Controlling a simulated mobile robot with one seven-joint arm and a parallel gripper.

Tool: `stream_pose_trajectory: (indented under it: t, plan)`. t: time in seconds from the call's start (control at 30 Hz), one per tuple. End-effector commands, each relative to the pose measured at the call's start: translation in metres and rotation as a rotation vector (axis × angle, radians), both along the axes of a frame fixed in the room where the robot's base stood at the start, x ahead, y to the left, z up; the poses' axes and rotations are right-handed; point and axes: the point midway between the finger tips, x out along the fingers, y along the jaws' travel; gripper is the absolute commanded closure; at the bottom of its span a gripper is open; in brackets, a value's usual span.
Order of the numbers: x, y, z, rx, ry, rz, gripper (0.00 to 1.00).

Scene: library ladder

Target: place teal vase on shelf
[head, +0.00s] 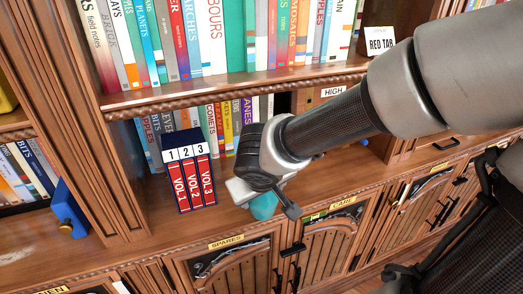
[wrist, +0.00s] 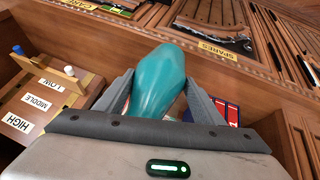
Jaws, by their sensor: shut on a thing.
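The teal vase (wrist: 158,80) is between the two fingers of my gripper (wrist: 158,98) in the wrist view. The fingers are shut on its sides. In the head view only a small part of the vase (head: 264,206) shows below my gripper (head: 262,190), and my wrist hides the rest. My gripper is in front of the lower shelf, over the wooden ledge (head: 230,228) and right of the VOL.1 to VOL.3 set. I cannot tell whether the vase touches the ledge.
A slipcase of red volumes (head: 190,180) stands just left of my gripper. Books fill the upper shelf (head: 230,88). A small wooden rack labelled HIGH, MIDDLE and LOW (wrist: 45,95) sits at the left in the wrist view.

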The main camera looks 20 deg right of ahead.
Motion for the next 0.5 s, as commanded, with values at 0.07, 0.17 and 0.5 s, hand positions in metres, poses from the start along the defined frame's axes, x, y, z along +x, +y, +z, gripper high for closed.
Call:
stream_pose_trajectory:
  t: [0.07,0.17,0.5]
  plan:
    - [0.005,-0.004,0.005,-0.009,0.006,-0.002,0.69]
    - [0.012,-0.006,0.005,-0.007,0.008,-0.002,0.69]
    - [0.041,-0.021,0.0,-0.002,0.002,-0.012,0.69]
